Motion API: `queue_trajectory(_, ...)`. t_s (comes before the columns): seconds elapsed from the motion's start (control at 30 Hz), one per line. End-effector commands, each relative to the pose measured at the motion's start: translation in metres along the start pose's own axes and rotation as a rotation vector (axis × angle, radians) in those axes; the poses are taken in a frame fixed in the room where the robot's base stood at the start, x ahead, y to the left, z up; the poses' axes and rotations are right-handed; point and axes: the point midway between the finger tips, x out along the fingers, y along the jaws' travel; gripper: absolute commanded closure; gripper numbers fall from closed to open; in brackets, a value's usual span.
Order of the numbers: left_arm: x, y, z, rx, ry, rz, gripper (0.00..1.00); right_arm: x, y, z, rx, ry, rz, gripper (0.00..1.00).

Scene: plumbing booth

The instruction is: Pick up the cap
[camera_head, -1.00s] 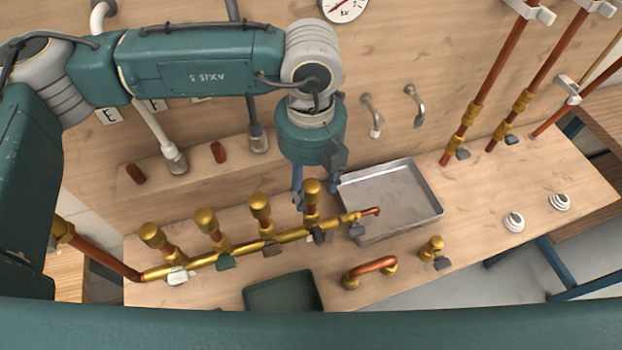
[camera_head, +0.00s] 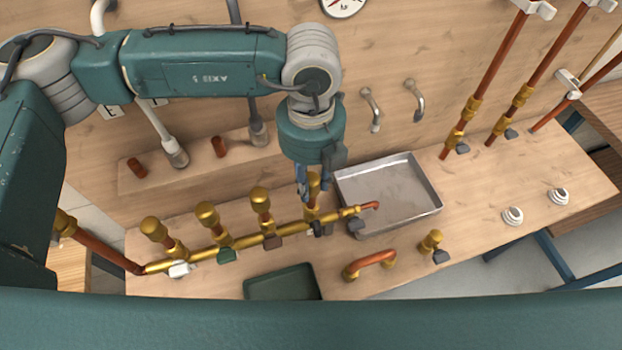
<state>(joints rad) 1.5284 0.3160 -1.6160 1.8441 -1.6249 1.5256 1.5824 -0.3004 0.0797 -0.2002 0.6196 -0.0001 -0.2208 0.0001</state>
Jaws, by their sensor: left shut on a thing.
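A brass manifold (camera_head: 223,251) runs along the bench, with several upright branches topped by round brass caps. Three caps stand clear: the left one (camera_head: 152,226), the middle one (camera_head: 207,213) and another (camera_head: 260,197). The rightmost cap (camera_head: 314,183) is partly hidden by my left gripper (camera_head: 308,188), whose blue fingers point down from the teal wrist. The left gripper is shut on this cap, at the top of the rightmost branch. I cannot tell whether the cap is apart from its branch. My right gripper is not in view.
A metal tray (camera_head: 425,208) stands right behind the manifold's end. A dark green tray (camera_head: 262,290), a copper bend (camera_head: 372,260) and a brass valve (camera_head: 431,242) are in front.

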Motion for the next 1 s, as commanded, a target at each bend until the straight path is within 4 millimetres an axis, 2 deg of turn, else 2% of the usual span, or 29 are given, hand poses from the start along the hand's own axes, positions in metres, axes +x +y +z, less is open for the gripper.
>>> queue_trajectory(0.17,-0.011,-0.001,0.002,-0.002,-0.005,-0.002,0.99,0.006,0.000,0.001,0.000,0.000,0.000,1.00)
queue_trajectory(0.27,-0.024,-0.001,0.002,-0.001,-0.006,-0.003,0.99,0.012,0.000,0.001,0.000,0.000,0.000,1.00)
queue_trajectory(0.47,-0.068,-0.001,0.002,-0.002,-0.008,-0.004,0.99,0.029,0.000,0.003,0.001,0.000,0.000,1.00)
queue_trajectory(0.8,-0.159,-0.001,0.001,-0.002,-0.005,-0.001,0.99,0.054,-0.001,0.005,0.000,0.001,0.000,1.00)
queue_trajectory(1.0,-0.190,0.000,0.000,-0.001,-0.002,-0.001,0.99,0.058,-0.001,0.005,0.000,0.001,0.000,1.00)
